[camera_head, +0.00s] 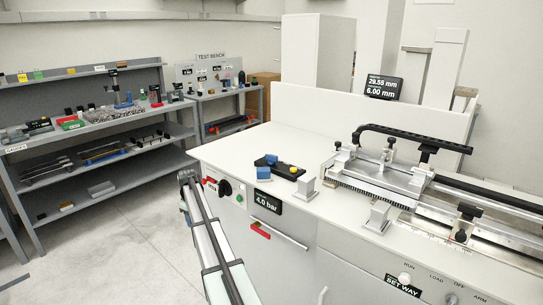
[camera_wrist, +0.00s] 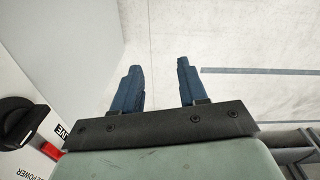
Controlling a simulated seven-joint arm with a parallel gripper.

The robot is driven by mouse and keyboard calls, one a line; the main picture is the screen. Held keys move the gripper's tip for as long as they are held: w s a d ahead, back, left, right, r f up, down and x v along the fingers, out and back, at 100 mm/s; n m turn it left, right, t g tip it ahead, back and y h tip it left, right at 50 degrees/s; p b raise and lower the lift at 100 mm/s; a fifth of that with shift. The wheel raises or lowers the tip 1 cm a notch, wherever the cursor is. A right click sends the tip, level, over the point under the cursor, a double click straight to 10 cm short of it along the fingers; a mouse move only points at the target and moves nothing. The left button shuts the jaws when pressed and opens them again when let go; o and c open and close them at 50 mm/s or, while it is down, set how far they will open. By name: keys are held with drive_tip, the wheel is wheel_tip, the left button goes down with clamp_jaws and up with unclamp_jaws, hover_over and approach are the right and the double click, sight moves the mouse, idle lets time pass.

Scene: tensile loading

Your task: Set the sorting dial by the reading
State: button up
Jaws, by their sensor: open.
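A small black readout (camera_head: 383,87) behind the machine shows 29.55 mm above 6.00 mm. A second knob (camera_head: 453,299) sits at the bottom edge, near the words RUN, LOAD, OFF and ARM. Which knob is the sorting dial, and its setting, I cannot tell. My gripper (camera_wrist: 158,66) is open and empty, its blue fingers over bare floor. In the head view my arm is left of the bench front, well away from these knobs.
A black rotary knob (camera_wrist: 16,122) marked POWER and LIVE is close on the left in the wrist view. The bench front also carries a 4.0 bar display (camera_head: 266,201) and a red handle (camera_head: 260,230). Loaded grey shelves (camera_head: 88,130) stand left; the floor between is clear.

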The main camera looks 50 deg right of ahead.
drive_tip(key=w+d+r, duration=0.3)
drive_tip(key=d+r, duration=0.6)
drive_tip(key=r, duration=0.4)
wheel_tip(320, 180, up, 24)
hover_over(272, 159)
drive_tip(key=f, duration=0.9)
drive_tip(key=w+f, duration=0.1)
drive_tip(key=f, duration=0.4)
drive_tip(key=shift+d, duration=0.35)
drive_tip(key=shift+c, duration=0.2)
clamp_jaws()
